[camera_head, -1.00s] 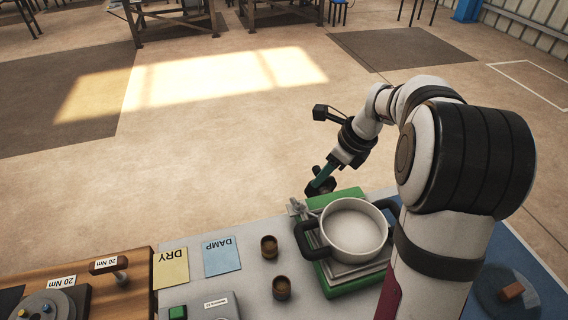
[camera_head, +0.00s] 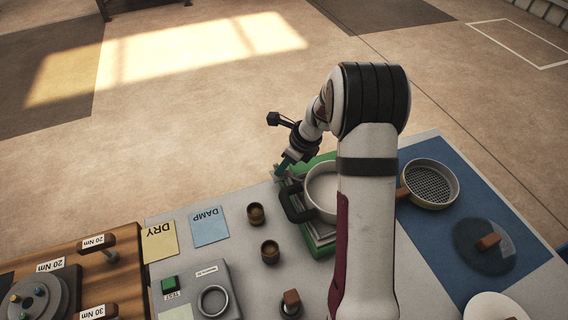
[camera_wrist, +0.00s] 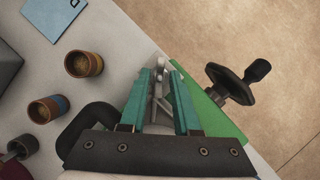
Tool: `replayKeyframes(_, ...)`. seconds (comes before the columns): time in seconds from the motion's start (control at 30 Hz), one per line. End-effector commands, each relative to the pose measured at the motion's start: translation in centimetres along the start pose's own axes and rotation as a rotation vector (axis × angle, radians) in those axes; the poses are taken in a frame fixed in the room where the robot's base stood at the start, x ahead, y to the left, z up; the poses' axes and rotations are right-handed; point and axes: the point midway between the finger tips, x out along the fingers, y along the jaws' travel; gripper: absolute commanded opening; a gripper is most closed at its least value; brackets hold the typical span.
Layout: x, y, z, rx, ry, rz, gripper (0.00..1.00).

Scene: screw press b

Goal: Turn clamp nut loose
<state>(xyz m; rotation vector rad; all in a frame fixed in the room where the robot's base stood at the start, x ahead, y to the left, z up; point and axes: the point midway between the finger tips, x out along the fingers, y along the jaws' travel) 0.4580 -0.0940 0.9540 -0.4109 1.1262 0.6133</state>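The clamp nut (camera_wrist: 158,88) looks like a small silver metal piece with a wing shape. It lies between the two teal fingers of my gripper (camera_wrist: 161,74) in the wrist view. The fingers stand apart on either side of it, and I see no clear grip on it. In the head view my gripper (camera_head: 283,166) points down at the far left corner of the green press base (camera_head: 322,251). The nut is too small and covered to make out there. The white pot (camera_head: 322,188) of the press is partly hidden behind my arm.
A black crank handle (camera_wrist: 236,84) sticks out right of the fingers. The pot's black side handle (camera_head: 294,203) is close by. Two brown cups (camera_head: 256,214) (camera_head: 270,252) stand to the left. A strainer (camera_head: 431,184) lies on the blue mat (camera_head: 470,213) at right.

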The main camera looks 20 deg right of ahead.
Motion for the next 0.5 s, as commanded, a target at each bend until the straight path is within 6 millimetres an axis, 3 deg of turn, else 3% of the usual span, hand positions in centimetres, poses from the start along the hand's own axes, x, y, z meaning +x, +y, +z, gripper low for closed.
replayKeyframes(0.03, -0.01, 0.00, 0.00, 0.000, 0.000, 0.000, 0.19)
replayKeyframes(0.13, -0.02, -0.01, 0.00, 0.000, 0.000, 0.000, 0.01)
replayKeyframes(0.5, -0.05, -0.06, 0.00, -0.009, 0.000, 0.002, 0.00)
